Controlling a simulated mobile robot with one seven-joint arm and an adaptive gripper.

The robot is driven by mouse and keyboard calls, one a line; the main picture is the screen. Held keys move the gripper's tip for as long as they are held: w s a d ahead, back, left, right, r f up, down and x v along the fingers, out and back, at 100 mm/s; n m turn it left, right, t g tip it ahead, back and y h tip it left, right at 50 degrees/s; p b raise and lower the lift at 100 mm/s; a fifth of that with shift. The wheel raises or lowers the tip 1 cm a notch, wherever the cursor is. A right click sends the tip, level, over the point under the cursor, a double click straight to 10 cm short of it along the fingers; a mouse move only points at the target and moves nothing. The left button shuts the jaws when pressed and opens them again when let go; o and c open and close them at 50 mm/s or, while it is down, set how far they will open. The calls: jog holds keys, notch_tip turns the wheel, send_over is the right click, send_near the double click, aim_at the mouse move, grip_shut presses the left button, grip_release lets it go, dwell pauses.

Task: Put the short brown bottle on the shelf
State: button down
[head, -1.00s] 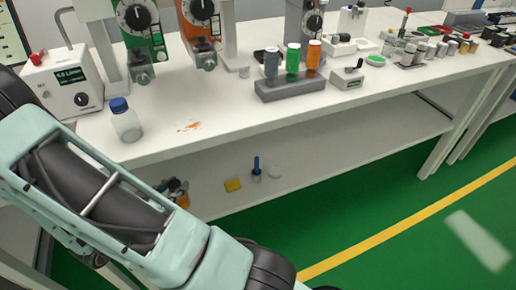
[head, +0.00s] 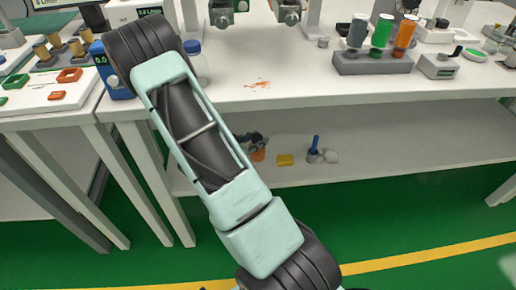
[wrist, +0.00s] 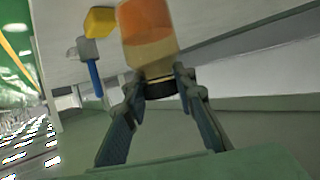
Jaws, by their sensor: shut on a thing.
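My gripper (head: 251,139) reaches in over the lower shelf (head: 400,148) under the white bench. It is shut on the short brown bottle (wrist: 148,38), which looks orange-brown with a pale band and a black cap. In the wrist view the fingers (wrist: 160,90) hold it at the cap end. In the head view the bottle (head: 258,155) shows as a small orange patch below the fingers, partly hidden by them. I cannot tell whether its base touches the shelf.
On the shelf, right of the bottle, are a yellow block (head: 285,160), a grey holder with a blue handle (head: 314,150) and a white round item (head: 331,156). The shelf's right part is clear. The bench top (head: 300,92) lies above, with a bottle rack (head: 372,64). Bench legs (head: 160,180) stand at left.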

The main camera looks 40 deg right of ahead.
jog(key=shift+d+f+b, duration=0.15)
jog(key=shift+f+b, duration=0.15)
jog(key=shift+f, duration=0.6)
jog(key=shift+d+f+b, duration=0.15)
jog(key=shift+f+b, duration=0.15)
jog(key=shift+f, duration=0.6)
jog(key=shift+f, duration=0.15)
jog(key=c, duration=1.6)
grip_release()
jog(key=shift+r, duration=0.2)
jog(key=p+v, duration=0.4)
jog(key=v, duration=0.8)
